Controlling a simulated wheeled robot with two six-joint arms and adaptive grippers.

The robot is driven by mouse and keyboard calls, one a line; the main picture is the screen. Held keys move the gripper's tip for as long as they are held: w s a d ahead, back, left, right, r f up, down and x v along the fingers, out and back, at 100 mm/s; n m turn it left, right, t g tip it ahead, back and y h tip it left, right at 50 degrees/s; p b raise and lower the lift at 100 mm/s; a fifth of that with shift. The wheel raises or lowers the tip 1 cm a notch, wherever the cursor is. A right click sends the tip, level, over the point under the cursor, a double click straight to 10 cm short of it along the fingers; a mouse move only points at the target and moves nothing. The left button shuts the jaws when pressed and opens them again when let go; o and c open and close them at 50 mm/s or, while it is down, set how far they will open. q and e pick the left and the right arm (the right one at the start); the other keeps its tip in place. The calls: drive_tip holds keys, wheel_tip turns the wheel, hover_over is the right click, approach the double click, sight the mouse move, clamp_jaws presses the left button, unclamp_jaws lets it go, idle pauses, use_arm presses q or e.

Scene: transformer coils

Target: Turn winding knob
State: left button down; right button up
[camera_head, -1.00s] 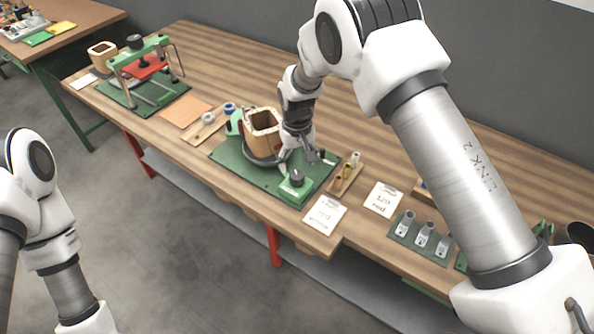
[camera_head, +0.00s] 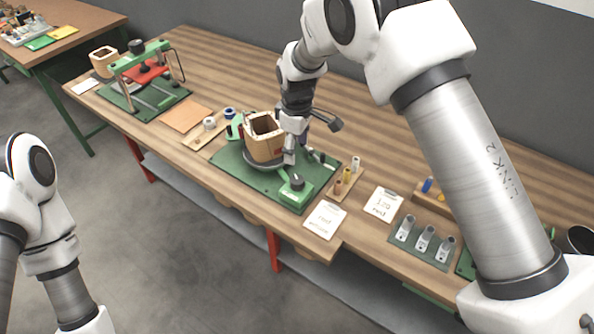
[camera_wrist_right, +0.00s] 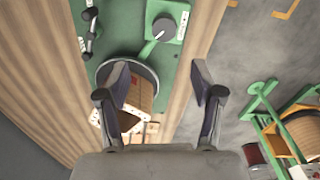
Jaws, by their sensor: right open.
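The black winding knob (camera_head: 297,181) sits on a small green box at the front corner of the green winder plate (camera_head: 232,174). A tan, square, hollow coil former (camera_head: 263,142) stands on the turntable. My right gripper (camera_head: 312,141) is open and empty, above the plate beside the former and behind the knob. Its spread fingers (camera_wrist_right: 159,80) show apart from the knob. My left gripper is out of the head view.
Colored spools stand on a wooden strip (camera_head: 345,182) right of the plate. White cards (camera_head: 325,219) lie near the front edge, with a green block of metal lugs (camera_head: 424,241) farther right. A green press (camera_head: 143,75) stands at left. The back of the table (camera_head: 215,65) is clear.

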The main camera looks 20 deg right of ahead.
sight(297, 179)
drive_tip(key=f+n, duration=0.2)
drive_tip(key=f, duration=0.1)
drive_tip(key=shift+s+f+n, duration=0.25)
drive_tip(key=shift+n, duration=0.15)
wheel_tip(297, 179, down, 6)
drive_tip(key=shift+f+p, duration=0.25)
drive_tip(key=shift+p, duration=0.7)
drive_tip(key=shift+f, duration=0.6)
drive_tip(key=c, duration=1.1)
